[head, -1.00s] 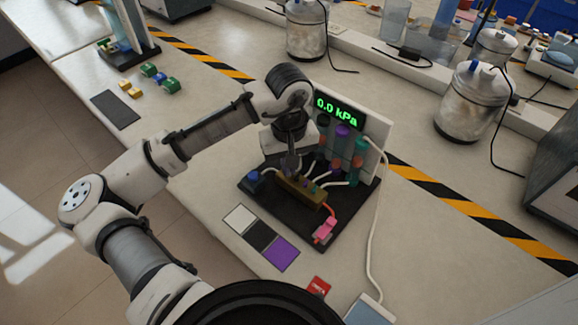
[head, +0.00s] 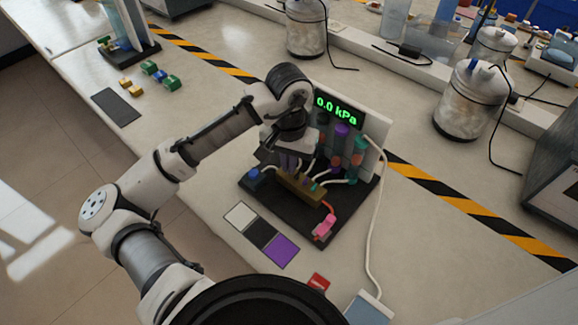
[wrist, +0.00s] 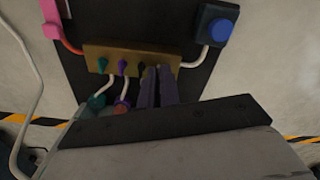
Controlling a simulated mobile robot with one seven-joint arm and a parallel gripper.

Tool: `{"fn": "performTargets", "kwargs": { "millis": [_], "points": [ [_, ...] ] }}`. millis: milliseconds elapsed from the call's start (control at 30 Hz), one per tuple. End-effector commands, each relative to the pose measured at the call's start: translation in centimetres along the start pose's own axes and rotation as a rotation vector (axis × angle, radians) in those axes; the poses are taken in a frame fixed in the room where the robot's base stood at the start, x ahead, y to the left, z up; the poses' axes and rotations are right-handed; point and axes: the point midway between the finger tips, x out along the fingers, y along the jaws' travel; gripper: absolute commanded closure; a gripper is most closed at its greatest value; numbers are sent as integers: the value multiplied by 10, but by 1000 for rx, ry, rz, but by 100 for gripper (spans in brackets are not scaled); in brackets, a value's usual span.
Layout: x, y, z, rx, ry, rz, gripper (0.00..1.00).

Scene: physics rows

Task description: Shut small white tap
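A brass manifold block (head: 303,187) stands on a black base plate, with a row of small coloured taps on it. The small white tap is not clearly visible; my fingers cover the block's end on the blue-button side. My gripper (wrist: 158,72) points at that end, its two dark fingers slightly apart, with a narrow pale strip between them. I cannot tell whether they touch a tap. The head view shows my gripper (head: 288,168) above the manifold.
A display (head: 339,108) reads 0.0 kPa behind the manifold. A blue button box (head: 256,178) and a pink clip (head: 325,227) on a red hose flank the block. White hoses run to bottles behind. Colour cards (head: 262,235) lie in front.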

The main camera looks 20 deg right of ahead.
Motion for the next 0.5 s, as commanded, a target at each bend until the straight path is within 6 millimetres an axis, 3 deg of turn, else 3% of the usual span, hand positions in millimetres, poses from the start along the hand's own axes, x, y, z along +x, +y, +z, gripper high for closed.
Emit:
{"fn": "performTargets", "kwargs": {
  "millis": [333,500],
  "points": [
    [0,0,0,29,1,0,100],
    [0,0,0,216,1,1,100]
  ]
}}
